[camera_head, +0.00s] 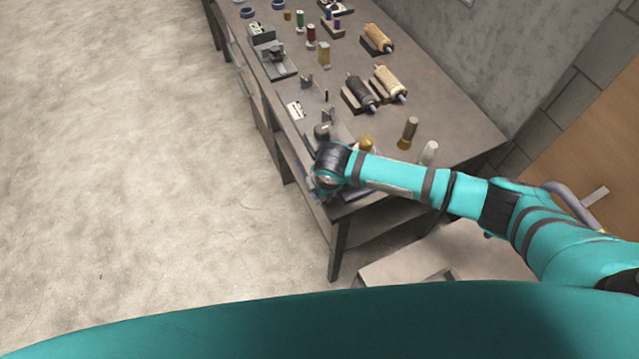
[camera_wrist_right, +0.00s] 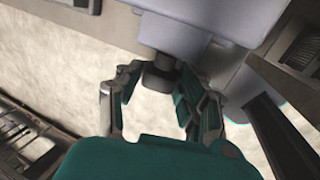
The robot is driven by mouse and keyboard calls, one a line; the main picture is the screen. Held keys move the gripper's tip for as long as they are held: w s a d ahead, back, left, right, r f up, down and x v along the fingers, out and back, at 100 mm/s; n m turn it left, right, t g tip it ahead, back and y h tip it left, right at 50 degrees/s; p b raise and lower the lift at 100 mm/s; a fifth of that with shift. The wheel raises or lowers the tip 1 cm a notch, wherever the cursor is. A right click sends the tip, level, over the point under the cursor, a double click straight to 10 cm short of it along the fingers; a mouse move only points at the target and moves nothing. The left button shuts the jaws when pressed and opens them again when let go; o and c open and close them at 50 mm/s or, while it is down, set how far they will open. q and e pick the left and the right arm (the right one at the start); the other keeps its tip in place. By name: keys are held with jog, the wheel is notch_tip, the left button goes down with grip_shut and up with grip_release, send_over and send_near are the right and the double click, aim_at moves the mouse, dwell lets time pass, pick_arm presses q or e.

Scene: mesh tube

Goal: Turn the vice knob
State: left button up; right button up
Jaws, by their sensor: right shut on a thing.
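In the right wrist view, the vice knob (camera_wrist_right: 157,77) is a small dark piece under the pale grey body of the vice (camera_wrist_right: 195,22). My right gripper (camera_wrist_right: 160,82) has one finger on each side of the knob and is shut on it. In the head view, my teal right arm comes in from the right. Its wrist hangs at the table's near corner, with part of the right gripper (camera_head: 325,188) showing below it. The wrist hides the knob in that view. My left gripper is not in view.
The long grey workbench (camera_head: 455,115) carries several spools, small tools and wooden rollers (camera_head: 390,84). A brown-topped peg (camera_head: 408,131) and a white-topped one (camera_head: 429,152) stand close beside my right forearm. The floor (camera_head: 130,150) to the left is clear.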

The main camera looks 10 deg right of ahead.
dwell(0.3)
jog(key=o, duration=1.2)
jog(key=shift+c, duration=0.2)
jog(key=v, duration=1.2)
jog(key=shift+s, duration=0.25)
jog(key=shift+d+f, duration=0.1)
jog(key=shift+d, duration=0.05)
